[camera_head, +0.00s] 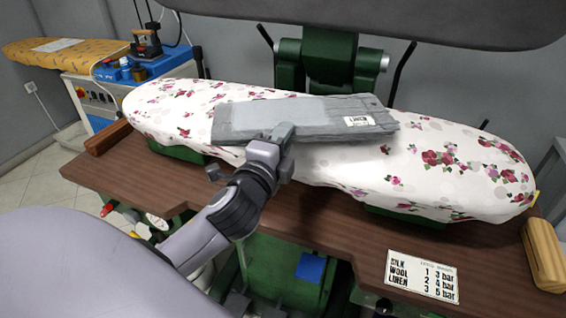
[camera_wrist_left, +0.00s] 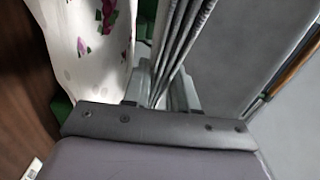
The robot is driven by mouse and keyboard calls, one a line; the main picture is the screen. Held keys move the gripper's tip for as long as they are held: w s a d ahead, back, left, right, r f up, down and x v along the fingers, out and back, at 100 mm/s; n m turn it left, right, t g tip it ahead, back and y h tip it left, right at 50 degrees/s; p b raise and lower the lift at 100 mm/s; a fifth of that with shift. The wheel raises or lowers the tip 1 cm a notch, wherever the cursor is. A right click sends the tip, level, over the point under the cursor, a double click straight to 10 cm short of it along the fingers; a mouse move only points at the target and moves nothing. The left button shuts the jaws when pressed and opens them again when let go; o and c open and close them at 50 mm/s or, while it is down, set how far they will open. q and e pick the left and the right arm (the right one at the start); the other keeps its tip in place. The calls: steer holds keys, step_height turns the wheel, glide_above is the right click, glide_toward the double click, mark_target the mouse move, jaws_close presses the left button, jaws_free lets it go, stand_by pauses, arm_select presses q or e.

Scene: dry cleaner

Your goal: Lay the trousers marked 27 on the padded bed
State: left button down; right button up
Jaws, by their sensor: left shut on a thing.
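The folded grey trousers (camera_head: 315,112) are over the middle of the white floral padded bed (camera_head: 455,165). A white tag on them reads LINEN; I cannot read a 27. My left gripper (camera_head: 282,135) is shut on their near edge. In the left wrist view the trousers (camera_wrist_left: 182,45) show edge-on as grey layers between the fingers (camera_wrist_left: 163,95), beside the padded bed (camera_wrist_left: 82,45). I cannot tell for sure whether they touch the bed or hang just above it. My right gripper is out of view.
A dark upper press plate (camera_head: 400,18) hangs above the bed. The brown table (camera_head: 330,215) carries a pressure card (camera_head: 423,276) and a wooden block (camera_head: 543,255) at right. An iron (camera_head: 146,42) and an orange ironing board (camera_head: 65,50) stand back left.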

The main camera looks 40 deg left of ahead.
arm_select(q)
steer(key=shift+f+b, duration=0.55)
steer(key=shift+f, duration=1.65)
steer(key=shift+f, duration=0.15)
steer(key=c, duration=0.9)
jaws_free()
